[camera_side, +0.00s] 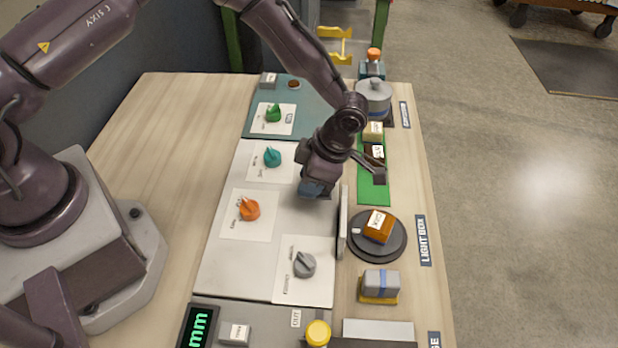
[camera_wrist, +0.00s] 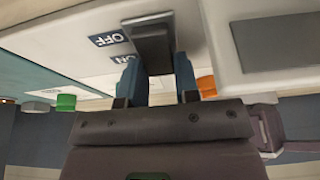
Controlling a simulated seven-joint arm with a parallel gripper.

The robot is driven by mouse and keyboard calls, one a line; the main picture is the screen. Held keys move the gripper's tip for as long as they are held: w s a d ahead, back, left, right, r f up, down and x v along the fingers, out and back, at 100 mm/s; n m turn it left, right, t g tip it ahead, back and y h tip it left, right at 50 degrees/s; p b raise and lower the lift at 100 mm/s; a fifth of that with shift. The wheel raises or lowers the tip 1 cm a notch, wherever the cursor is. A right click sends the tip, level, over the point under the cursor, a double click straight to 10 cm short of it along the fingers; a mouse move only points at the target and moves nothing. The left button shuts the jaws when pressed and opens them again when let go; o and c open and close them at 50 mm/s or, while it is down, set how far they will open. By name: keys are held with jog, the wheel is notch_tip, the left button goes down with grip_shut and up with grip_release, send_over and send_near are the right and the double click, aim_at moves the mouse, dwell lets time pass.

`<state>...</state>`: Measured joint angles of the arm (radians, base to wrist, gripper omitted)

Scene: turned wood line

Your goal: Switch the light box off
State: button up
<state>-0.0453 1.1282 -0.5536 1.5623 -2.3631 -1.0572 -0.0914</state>
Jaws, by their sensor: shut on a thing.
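The light box is the white panel (camera_side: 225,265) in the side view, with a LIGHT BOX label (camera_side: 423,240) on the table edge. My gripper (camera_side: 315,190) is down at its right part and hides the switch there. In the wrist view, a dark grey switch lever (camera_wrist: 152,42) stands beside an OFF label (camera_wrist: 108,38), with an ON label (camera_wrist: 124,58) below it. The blue fingers of my gripper (camera_wrist: 158,85) are on either side of the lever, shut on it. The lever's exact position is partly hidden by the fingers.
The panel also carries a teal knob (camera_side: 272,157), an orange knob (camera_side: 249,209) and a grey knob (camera_side: 304,265). An upright plate (camera_side: 342,225) stands at its right edge. A round dark stand (camera_side: 362,252) bears a brown block (camera_side: 378,228). The table's left part is clear.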

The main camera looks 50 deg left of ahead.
jog(key=o, duration=0.9)
jog(key=v, duration=1.3)
jog(key=shift+d, duration=0.1)
